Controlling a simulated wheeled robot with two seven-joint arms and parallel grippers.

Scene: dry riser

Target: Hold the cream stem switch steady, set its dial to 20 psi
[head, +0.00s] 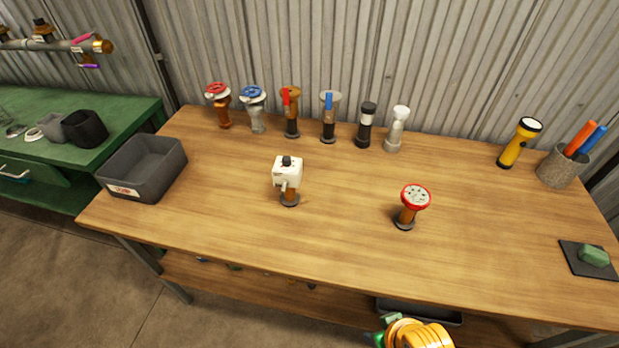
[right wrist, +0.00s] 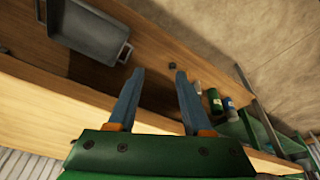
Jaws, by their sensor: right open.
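The cream stem switch (head: 287,171) stands upright on a short copper-coloured stem with a dark round base, left of the bench's middle. It has a black knob on top and a small lever or spout at its front. Its dial markings are too small to read. My right gripper (right wrist: 157,88) is open and empty, its two blue-grey fingers apart in the right wrist view. In the head view my right arm shows only at the bottom edge, in front of the bench and well away from the switch. My left gripper is not in view.
A red-rimmed round head on a stem (head: 415,198) stands right of the switch. Several valves and stems line the back. A grey bin (head: 143,168) is at left; a yellow flashlight (head: 518,143) and pen cup (head: 560,167) at right. The wood around the switch is clear.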

